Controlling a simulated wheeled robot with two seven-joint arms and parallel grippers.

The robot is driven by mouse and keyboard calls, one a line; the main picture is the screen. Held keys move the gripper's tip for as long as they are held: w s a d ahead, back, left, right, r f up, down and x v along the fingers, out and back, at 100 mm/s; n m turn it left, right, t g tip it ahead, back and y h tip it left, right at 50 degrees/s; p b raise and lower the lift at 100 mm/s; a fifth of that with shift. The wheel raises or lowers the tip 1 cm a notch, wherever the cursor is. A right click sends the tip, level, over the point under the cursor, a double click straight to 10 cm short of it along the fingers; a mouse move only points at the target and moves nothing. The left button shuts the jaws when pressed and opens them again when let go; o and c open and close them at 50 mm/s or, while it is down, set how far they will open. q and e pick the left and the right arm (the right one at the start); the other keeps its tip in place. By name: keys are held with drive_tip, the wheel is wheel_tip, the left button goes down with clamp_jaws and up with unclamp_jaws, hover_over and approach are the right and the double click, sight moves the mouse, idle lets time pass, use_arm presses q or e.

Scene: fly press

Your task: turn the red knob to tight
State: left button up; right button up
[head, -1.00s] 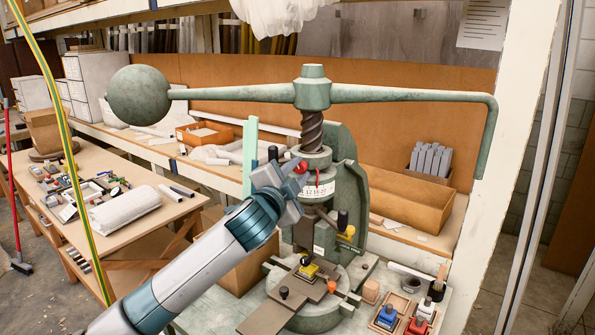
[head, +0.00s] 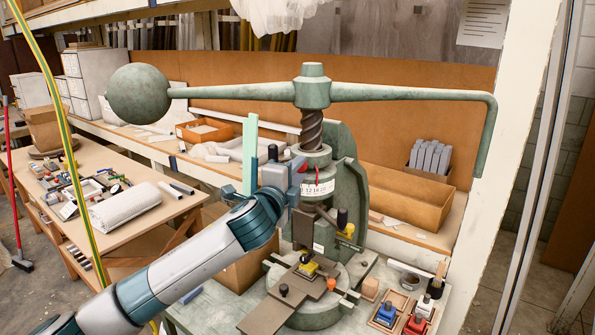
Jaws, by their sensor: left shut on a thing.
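The red knob (head: 303,168) sits at the left of the fly press collar, below the screw. Only a little of its red shows, as my left gripper covers most of it. My left gripper (head: 290,171) is shut on the red knob, with its arm coming up from the lower left. A white scale plate (head: 318,190) with numbers and a thin red pointer (head: 317,176) is just right of the gripper. My right gripper is not in view.
The green press (head: 345,190) carries a long top arm with a ball weight (head: 138,95) at the left. A side table (head: 130,225) with parts is at the left.

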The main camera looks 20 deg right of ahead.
use_arm(q)
drive_tip(key=shift+f, duration=0.1)
drive_tip(key=o, duration=1)
drive_tip(key=shift+o, duration=0.2)
drive_tip(key=shift+s, duration=0.1)
drive_tip(key=b+v, duration=0.6)
drive_tip(key=v, duration=1.1)
drive_tip(key=shift+b, duration=0.3)
drive_tip(key=shift+a, duration=0.1)
